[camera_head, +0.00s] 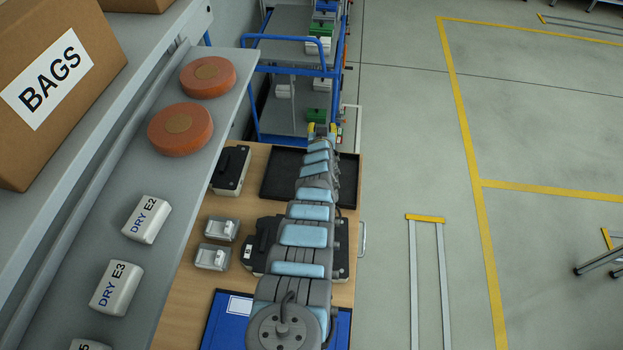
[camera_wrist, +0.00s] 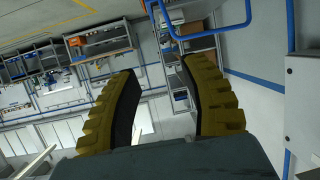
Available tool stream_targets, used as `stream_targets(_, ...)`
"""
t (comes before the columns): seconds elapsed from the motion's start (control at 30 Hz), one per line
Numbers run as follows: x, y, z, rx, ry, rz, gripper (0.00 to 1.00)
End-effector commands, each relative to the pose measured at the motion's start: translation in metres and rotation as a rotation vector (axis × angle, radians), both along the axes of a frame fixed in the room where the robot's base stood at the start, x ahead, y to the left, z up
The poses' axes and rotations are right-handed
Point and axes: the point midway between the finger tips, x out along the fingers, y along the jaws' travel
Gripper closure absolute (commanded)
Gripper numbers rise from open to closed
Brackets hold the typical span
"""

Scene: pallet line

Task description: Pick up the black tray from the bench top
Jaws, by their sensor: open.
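The black tray (camera_head: 282,172) lies flat on the wooden bench top (camera_head: 200,286), near the bench's far end. My arm stretches over the bench and hides the middle of the tray. My gripper (camera_head: 321,130) is at the far end of the arm, just beyond the tray's far edge in the picture. Its height above the bench is hard to tell. In the wrist view my gripper (camera_wrist: 160,95) shows two yellow ribbed fingers spread apart with nothing between them. The tray does not show in the wrist view.
A black case (camera_head: 231,170) stands left of the tray. Two small grey boxes (camera_head: 221,229) and another black case (camera_head: 258,245) are nearer. A blue folder (camera_head: 226,320) lies at the front. A grey shelf (camera_head: 190,180) overhangs the left side. A blue-framed cart (camera_head: 262,105) stands beyond the bench.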

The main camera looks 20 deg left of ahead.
Motion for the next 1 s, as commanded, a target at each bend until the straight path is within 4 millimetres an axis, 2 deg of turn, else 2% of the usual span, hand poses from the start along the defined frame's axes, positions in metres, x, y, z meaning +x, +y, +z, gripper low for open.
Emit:
stream_targets(0.2,-0.003,0.017,-0.006,-0.066,0.176,-0.029,0.55)
stream_targets(0.43,-0.026,0.026,-0.005,-0.146,0.361,-0.069,0.55)
stream_targets(0.67,-0.067,0.030,0.005,-0.238,0.536,-0.111,0.55)
stream_targets(0.8,-0.096,0.028,0.015,-0.295,0.629,-0.138,0.55)
stream_targets(1.0,-0.129,0.023,0.026,-0.356,0.718,-0.168,0.55)
